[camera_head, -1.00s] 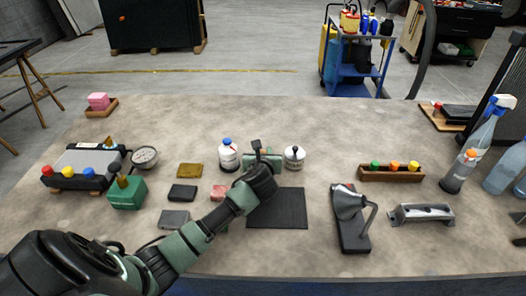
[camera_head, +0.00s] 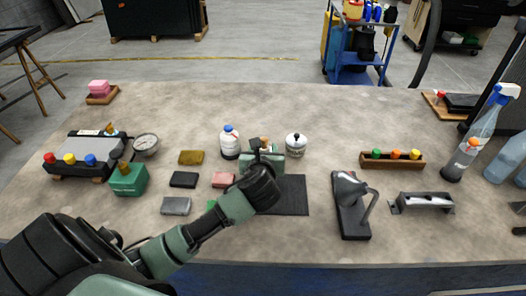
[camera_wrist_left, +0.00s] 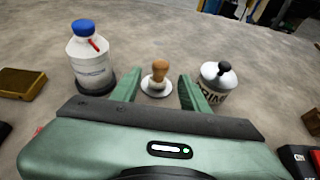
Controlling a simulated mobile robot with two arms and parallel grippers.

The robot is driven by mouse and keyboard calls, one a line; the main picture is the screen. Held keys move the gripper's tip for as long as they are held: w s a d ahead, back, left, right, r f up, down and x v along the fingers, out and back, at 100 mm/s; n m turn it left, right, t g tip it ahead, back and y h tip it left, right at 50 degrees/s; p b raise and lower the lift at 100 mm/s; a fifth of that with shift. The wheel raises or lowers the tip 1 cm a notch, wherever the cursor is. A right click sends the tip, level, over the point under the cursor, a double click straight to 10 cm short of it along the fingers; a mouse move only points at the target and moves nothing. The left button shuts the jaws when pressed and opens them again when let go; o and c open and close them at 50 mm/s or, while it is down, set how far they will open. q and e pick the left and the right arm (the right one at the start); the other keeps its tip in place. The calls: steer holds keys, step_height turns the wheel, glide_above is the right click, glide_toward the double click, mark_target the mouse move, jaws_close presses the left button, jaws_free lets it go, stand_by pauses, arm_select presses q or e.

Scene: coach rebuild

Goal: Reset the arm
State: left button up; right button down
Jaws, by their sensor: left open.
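My left arm reaches in from the lower left in the head view. My left gripper (camera_head: 264,156) is above the back part of the black mat (camera_head: 292,194). In the left wrist view its two green fingers (camera_wrist_left: 160,92) are apart, with nothing held between them. Beyond the fingertips a small wooden-knobbed tool (camera_wrist_left: 158,70) stands on a white round base, apart from them. A blue-capped white bottle (camera_wrist_left: 90,62) stands to its left and a black-knobbed white jar (camera_wrist_left: 218,82) to its right. My right gripper is not in view.
Coloured blocks, including a yellow one (camera_head: 191,157), lie left of the mat. A black stand with a metal funnel-like part (camera_head: 352,208), a metal bracket (camera_head: 424,203) and a wooden rack (camera_head: 392,161) are to the right. The far middle of the table is clear.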

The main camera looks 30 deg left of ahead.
arm_select(q)
steer(key=shift+v, duration=1.2)
steer(key=shift+a, duration=0.1)
